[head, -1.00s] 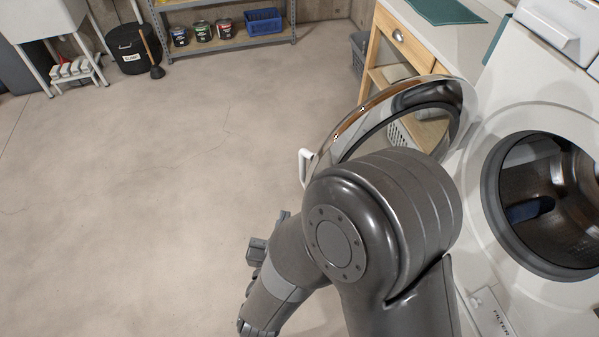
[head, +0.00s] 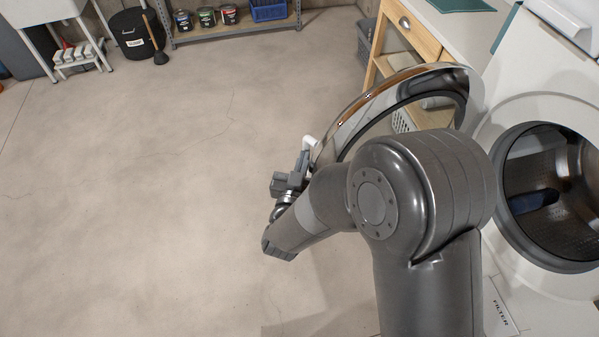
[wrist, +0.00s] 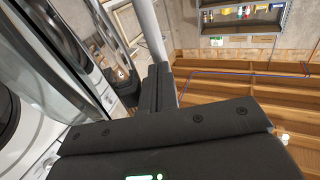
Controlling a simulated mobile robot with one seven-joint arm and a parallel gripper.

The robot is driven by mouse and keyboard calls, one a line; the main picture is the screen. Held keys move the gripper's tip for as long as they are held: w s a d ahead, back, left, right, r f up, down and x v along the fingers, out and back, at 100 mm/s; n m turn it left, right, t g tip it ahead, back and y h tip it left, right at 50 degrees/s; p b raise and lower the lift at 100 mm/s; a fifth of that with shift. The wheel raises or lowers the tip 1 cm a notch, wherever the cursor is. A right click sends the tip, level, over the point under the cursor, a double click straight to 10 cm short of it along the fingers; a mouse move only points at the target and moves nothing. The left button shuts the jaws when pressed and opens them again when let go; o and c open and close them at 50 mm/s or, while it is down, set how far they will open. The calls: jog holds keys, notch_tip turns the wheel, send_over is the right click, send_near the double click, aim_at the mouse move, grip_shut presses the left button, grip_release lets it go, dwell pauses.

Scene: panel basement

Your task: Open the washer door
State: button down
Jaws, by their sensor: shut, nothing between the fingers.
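The washer door (head: 345,127), a round glass door with a shiny metal rim, stands swung wide open to the left of the washer (head: 528,101). Its white handle (head: 308,142) shows at the door's left edge, partly hidden. The round drum opening (head: 560,185) is uncovered. My gripper (head: 302,163) is at the door's outer left edge, close to the handle; I cannot tell whether they touch. In the wrist view my gripper (wrist: 160,72) is shut and empty, with the door (wrist: 62,45) to its left. A pale bar (wrist: 148,30) rises just past the fingertips.
A wooden cabinet with a drawer (head: 418,36) stands behind the door. A dark blue item (head: 535,201) lies in the drum. A low shelf (head: 240,32) with cans and a blue basket, and a black bucket (head: 133,38), stand at the back. The floor to the left is clear.

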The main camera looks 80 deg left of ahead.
jog(key=shift+a, duration=0.3)
jog(key=w+a+m+t+h, duration=0.1)
jog(key=w+a+t, duration=0.1)
jog(key=a, duration=1.1)
jog(key=w+a+m+t+h, duration=0.1)
jog(key=w+a+m+t, duration=0.1)
jog(key=a, duration=1.1)
jog(key=shift+w+a+h, duration=0.3)
jog(key=shift+w, duration=0.5)
jog(key=shift+s, duration=0.1)
jog(key=s+d, duration=0.7)
jog(key=s, duration=0.4)
jog(key=shift+s+d+f, duration=0.15)
jog(key=shift+s+d, duration=0.15)
